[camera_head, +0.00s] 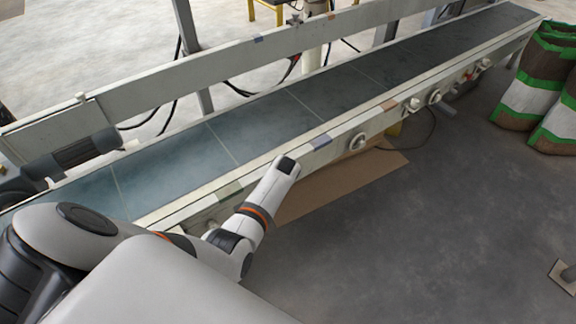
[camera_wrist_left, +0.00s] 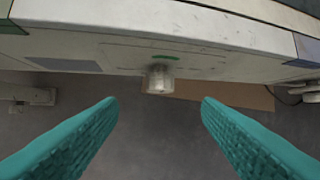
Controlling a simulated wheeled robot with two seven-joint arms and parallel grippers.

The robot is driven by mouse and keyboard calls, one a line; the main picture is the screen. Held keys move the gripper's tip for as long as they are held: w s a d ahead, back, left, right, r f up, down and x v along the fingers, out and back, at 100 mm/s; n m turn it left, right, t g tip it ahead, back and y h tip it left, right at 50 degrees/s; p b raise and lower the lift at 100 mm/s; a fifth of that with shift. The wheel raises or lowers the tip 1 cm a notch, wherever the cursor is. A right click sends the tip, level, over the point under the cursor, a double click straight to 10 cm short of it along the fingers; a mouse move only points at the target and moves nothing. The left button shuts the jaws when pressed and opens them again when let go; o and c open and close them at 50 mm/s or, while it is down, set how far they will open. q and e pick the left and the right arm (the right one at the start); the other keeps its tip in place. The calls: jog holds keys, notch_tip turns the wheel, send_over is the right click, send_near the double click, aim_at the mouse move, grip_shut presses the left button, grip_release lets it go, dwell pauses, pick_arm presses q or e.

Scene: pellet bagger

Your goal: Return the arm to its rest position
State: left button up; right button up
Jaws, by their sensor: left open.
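My left arm (camera_head: 258,205), white with an orange ring, comes in from the lower left in the head view and reaches along the near side of the conveyor. Its gripper cannot be made out there. In the left wrist view my left gripper (camera_wrist_left: 160,108) shows two teal ribbed fingers spread wide apart, with nothing between them. Beyond the fingertips is the side rail of the conveyor (camera_wrist_left: 200,25), with a round metal knob (camera_wrist_left: 160,79) below it. My right gripper is not in view.
The conveyor belt (camera_head: 290,105) runs from lower left to upper right and is bare. A flat cardboard sheet (camera_head: 330,185) lies on the floor below it. Green, white and brown sacks (camera_head: 545,90) stand at the right. The floor (camera_head: 430,240) in front is mostly clear.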

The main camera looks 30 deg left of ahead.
pick_arm(q)
jog(key=s+d+f+m+g+h, duration=0.1)
jog(key=s+d+f+m, duration=0.35)
jog(key=s, duration=0.75)
jog(key=s+d+f+m+h, duration=0.1)
jog(key=s+d+f+m, duration=0.4)
jog(key=s, duration=0.6)
jog(key=s+d+f+m+g+h, duration=0.1)
jog(key=s+d+f+m, duration=0.5)
jog(key=s, duration=0.6)
jog(key=s+a+r+p, duration=0.2)
jog(key=s+p, duration=0.5)
jog(key=s+a+r+g+p, duration=0.1)
jog(key=s+a+r+p, duration=0.1)
jog(key=s+p, duration=0.5)
jog(key=shift+s+r+m+p, duration=0.15)
jog(key=shift+r+m+p, duration=0.3)
jog(key=shift+r+p, duration=0.1)
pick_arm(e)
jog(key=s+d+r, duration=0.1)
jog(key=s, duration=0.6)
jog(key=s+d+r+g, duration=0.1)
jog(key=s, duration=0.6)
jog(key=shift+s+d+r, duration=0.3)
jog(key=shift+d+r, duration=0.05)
